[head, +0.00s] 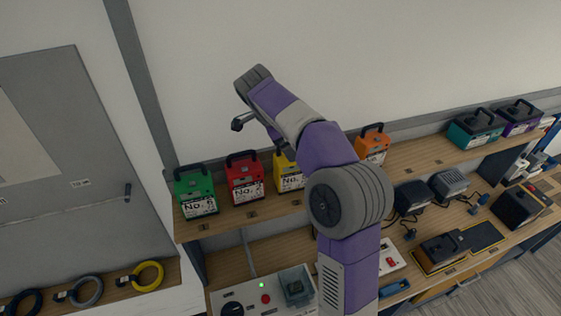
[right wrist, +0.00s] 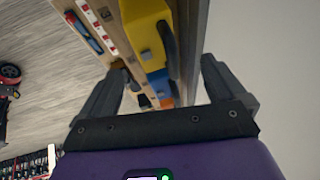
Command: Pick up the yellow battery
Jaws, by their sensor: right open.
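In the head view the right gripper (head: 239,122) shows only partly, above the red battery and up-left of the yellow one. My left gripper is not in view.
Green (head: 196,191), red (head: 244,179) and orange (head: 372,147) batteries share the shelf (head: 235,217). Teal (head: 474,129) and purple (head: 518,117) ones stand far right. A wall backs the shelf. The lower bench holds a control box (head: 245,300) and black chargers (head: 411,196).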

